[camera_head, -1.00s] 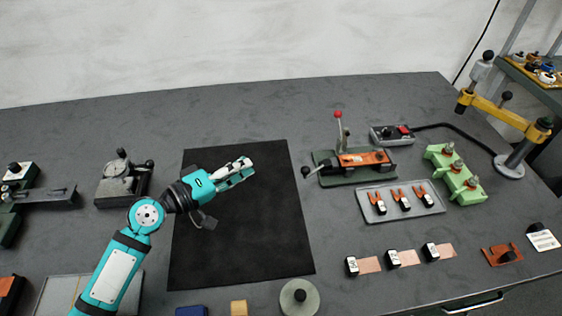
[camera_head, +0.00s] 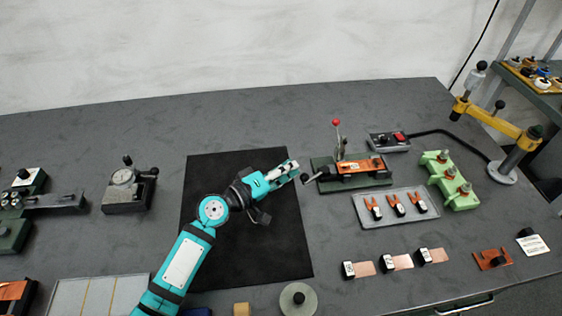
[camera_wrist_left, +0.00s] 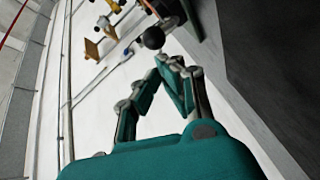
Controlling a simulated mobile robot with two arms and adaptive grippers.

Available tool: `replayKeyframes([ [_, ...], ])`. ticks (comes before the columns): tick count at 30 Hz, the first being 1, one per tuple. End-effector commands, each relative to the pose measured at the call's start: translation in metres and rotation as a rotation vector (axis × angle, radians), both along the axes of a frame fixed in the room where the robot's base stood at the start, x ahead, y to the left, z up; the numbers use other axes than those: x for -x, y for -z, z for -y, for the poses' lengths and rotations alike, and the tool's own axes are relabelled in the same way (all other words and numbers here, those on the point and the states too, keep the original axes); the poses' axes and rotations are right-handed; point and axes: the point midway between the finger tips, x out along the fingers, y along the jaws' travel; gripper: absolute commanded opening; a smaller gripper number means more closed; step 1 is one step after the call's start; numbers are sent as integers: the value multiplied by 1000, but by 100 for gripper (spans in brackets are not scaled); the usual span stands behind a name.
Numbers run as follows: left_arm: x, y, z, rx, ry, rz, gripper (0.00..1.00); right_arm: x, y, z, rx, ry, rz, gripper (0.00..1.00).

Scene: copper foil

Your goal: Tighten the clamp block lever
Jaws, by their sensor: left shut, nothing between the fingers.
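The clamp block (camera_head: 352,182) is a dark green base with an orange piece on top, standing right of the black mat in the head view. A lever with a black ball knob (camera_head: 305,177) sticks out from its left end. A second, upright lever with a red ball (camera_head: 336,123) rises behind the orange piece. My left gripper (camera_head: 294,168) is shut and empty, its tips close to the black knob. In the left wrist view the black knob (camera_wrist_left: 153,38) shows just beyond the fingertips (camera_wrist_left: 172,62); I cannot tell if they touch. My right gripper is not in view.
A grey tray (camera_head: 366,222) with orange-tipped pieces lies in front of the clamp block. A green fixture (camera_head: 449,181) and a yellow arm stand (camera_head: 500,122) are to the right. The black mat (camera_head: 290,245) is bare under my arm.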

Motion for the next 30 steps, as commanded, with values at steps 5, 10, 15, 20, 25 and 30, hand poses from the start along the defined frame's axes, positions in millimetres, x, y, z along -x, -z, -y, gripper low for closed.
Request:
replayKeyframes([
  [5, 0, 1, 0, 0, 0, 0, 0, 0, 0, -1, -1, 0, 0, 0],
  [10, 1, 0, 0, 0, -2, -1, 0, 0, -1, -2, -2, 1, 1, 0],
  [15, 3, -1, 2, 2, -29, -4, 0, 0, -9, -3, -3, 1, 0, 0],
  [20, 4, 0, 2, 1, -52, -4, 0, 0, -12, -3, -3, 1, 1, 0],
  [25, 6, 1, 3, 2, -67, -4, 0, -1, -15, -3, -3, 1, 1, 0],
  [30, 7, 0, 5, 1, -82, -3, 0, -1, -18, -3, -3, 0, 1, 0],
])
